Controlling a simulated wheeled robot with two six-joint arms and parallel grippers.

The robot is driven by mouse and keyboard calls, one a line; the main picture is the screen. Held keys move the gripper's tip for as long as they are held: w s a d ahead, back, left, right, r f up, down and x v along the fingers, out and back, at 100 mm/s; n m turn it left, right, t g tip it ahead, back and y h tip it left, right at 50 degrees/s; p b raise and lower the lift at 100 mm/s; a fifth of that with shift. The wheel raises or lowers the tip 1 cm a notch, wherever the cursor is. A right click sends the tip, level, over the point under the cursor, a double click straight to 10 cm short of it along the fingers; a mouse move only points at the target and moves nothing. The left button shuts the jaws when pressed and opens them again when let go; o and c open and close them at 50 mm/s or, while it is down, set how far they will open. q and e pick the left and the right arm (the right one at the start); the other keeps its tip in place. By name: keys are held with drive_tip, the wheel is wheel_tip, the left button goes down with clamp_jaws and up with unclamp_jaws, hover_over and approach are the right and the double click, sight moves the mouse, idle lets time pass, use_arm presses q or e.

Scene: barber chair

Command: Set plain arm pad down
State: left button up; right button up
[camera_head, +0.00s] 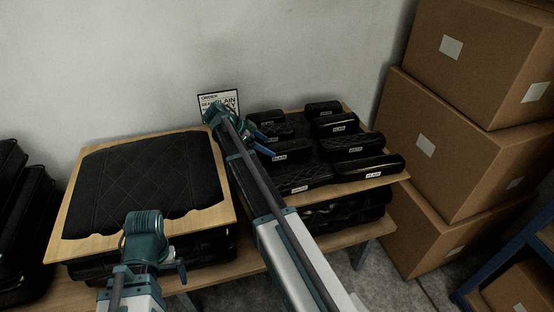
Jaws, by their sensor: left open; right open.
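Several black arm pads with small white labels lie on a wooden board at the right, some smooth and some quilted. One labelled pad (292,151) is close to my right gripper (266,143); its label is too small to read surely. My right gripper is open, over the left part of this board, with no pad seen held in it. My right arm hides part of the board's left side. My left gripper (181,270) is open and empty, low at the front edge of the left board, away from the arm pads.
A quilted black panel (150,180) lies on the left wooden board (226,190). An order card (226,98), with "PLAIN" partly readable, stands at the wall. Stacked cardboard boxes (440,140) rise at the right. Black cushions (25,225) stand at the far left.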

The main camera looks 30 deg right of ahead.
sight(271, 148)
drive_tip(key=shift+s+d+f, duration=0.1)
drive_tip(key=shift+d+f, duration=0.2)
drive_tip(key=shift+f, duration=0.2)
use_arm(q)
drive_tip(key=shift+f, duration=0.45)
use_arm(e)
drive_tip(key=shift+d, duration=0.1)
drive_tip(key=b+x, duration=0.3)
drive_tip(key=x, duration=0.1)
drive_tip(key=shift+d+f+b, duration=0.15)
drive_tip(key=shift+f+b, duration=0.2)
drive_tip(key=shift+d+f, duration=0.1)
drive_tip(key=shift+d, duration=0.1)
use_arm(q)
wheel_tip(271, 148, down, 4)
drive_tip(key=shift+r, duration=0.2)
use_arm(e)
clamp_jaws()
